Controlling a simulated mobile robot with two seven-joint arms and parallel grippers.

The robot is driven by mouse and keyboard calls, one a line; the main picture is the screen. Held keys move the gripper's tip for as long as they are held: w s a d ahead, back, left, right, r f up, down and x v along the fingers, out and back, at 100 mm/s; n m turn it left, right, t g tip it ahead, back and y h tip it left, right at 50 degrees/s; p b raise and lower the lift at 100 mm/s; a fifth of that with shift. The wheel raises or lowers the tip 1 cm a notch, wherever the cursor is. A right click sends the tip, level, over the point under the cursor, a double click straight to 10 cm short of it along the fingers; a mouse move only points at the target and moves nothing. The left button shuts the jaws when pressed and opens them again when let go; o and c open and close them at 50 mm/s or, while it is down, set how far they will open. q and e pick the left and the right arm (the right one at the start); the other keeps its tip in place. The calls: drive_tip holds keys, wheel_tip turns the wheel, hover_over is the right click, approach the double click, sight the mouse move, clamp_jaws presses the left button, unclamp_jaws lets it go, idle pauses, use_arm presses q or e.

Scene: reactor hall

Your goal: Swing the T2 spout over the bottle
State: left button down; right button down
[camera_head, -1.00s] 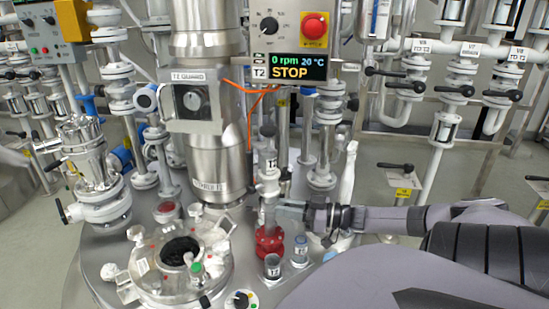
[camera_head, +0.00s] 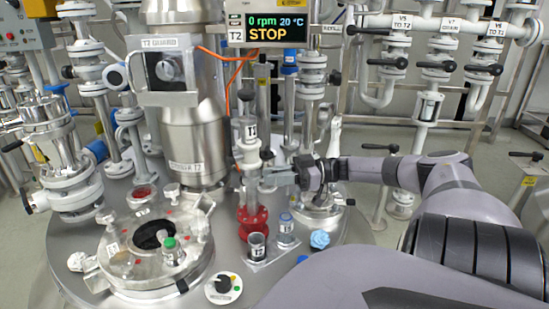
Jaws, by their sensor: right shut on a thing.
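The T2 spout (camera_head: 249,156) is a pale upright fitting with a T2 label. It stands on a red flanged base (camera_head: 253,222) on the round steel vessel top. My right gripper (camera_head: 275,181) comes in from the right and is shut on the spout at mid-height, above the red base. Its fingertips are small and partly merge with the spout. Two small containers stand in front of and beside the red base: a clear one with a dark inside (camera_head: 257,247) and a blue-topped one (camera_head: 286,223). I cannot tell which is the bottle. My left gripper is not in view.
An open round manhole (camera_head: 153,236) lies left of the spout, with a control knob (camera_head: 223,288) in front. A blue cap (camera_head: 320,239) sits right of the containers. Pipes and valves fill the back.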

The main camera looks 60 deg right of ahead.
idle(0.3)
drive_tip(key=c, duration=1.2)
unclamp_jaws()
drive_tip(key=shift+d, duration=0.1)
drive_tip(key=shift+o, duration=0.2)
drive_tip(key=p+v, duration=0.1)
drive_tip(key=v, duration=0.6)
